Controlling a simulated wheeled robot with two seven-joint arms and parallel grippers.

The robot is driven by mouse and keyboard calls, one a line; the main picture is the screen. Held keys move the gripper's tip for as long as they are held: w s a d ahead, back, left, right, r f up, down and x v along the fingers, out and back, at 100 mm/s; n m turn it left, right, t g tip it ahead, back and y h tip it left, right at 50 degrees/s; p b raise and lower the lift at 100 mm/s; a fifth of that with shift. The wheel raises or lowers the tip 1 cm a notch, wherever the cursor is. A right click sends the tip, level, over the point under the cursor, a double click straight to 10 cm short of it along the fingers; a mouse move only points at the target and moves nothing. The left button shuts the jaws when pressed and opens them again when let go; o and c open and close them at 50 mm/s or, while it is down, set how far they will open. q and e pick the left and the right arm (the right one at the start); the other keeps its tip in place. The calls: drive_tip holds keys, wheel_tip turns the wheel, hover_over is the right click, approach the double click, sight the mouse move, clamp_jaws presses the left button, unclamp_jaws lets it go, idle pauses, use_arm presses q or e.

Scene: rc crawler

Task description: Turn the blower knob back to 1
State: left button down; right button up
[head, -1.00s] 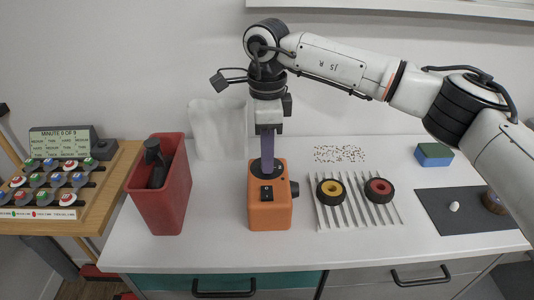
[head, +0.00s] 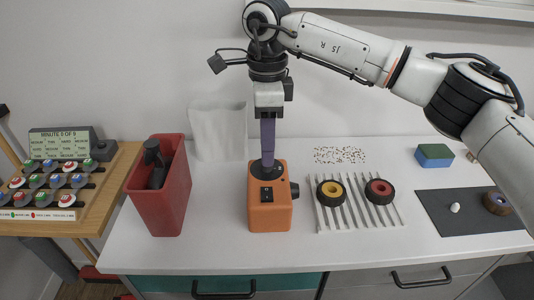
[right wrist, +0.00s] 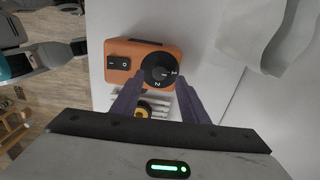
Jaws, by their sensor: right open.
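The orange blower (head: 270,212) stands upright on the white counter, with a black rocker switch on its front. Its black round knob (right wrist: 152,66) is on top, with the numerals 1 and 2 beside it in the right wrist view. I cannot tell for sure which number it points to. My right gripper (head: 267,164) points straight down over the knob. Its purple fingers are open and empty, one to each side of the knob in the right wrist view (right wrist: 157,83). The fingertips appear above the knob. My left gripper is not in view.
A red bin (head: 160,205) with dark tools stands left of the blower. A ribbed rack (head: 340,219) with a yellow-hubbed wheel and a red-hubbed wheel stands right. Further right are a dark mat (head: 440,218) and a green-blue block (head: 434,156). A button board (head: 60,190) is far left.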

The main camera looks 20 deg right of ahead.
wheel_tip(320, 180, up, 7)
idle(0.3)
